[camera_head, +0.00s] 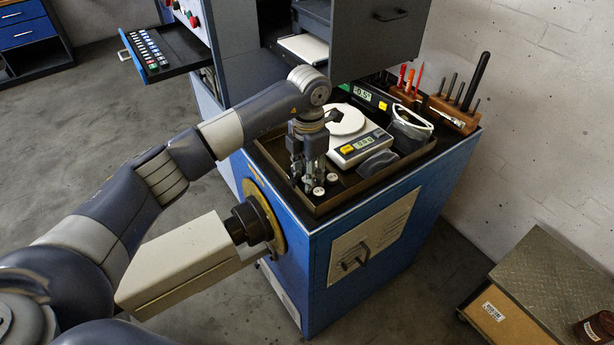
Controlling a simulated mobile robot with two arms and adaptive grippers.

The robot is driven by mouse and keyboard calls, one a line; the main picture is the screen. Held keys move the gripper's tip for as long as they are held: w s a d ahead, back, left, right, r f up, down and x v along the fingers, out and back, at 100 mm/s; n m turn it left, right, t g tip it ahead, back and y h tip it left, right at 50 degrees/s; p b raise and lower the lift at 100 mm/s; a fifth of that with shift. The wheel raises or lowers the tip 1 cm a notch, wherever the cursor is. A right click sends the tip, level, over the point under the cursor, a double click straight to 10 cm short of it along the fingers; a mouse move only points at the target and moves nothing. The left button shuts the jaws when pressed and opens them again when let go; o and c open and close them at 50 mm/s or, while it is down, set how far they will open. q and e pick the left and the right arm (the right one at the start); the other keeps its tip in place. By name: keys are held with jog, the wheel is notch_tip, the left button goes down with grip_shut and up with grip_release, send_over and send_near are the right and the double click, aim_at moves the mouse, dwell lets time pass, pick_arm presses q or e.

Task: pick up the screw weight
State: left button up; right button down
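Small pale round-topped pieces that look like screw weights stand in the near left corner of the dark tray (320,209). One (318,191) is at the foot of my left gripper, and another (332,177) is just to its right. My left gripper (309,184) points down into the tray, with its fingertips low beside these pieces. The fingers overlap the pieces from this angle, so I cannot tell whether they are apart or closed on one. My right gripper is not in view.
A white scale (356,150) stands in the tray right of my gripper, with a grey object (378,163) beside it. A tool block (455,113) stands behind on the blue cabinet (330,250). A dark overhead housing (372,40) is close behind my wrist.

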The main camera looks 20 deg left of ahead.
pick_arm(q)
grip_shut()
notch_tip(320, 180, up, 15)
dwell(0.8)
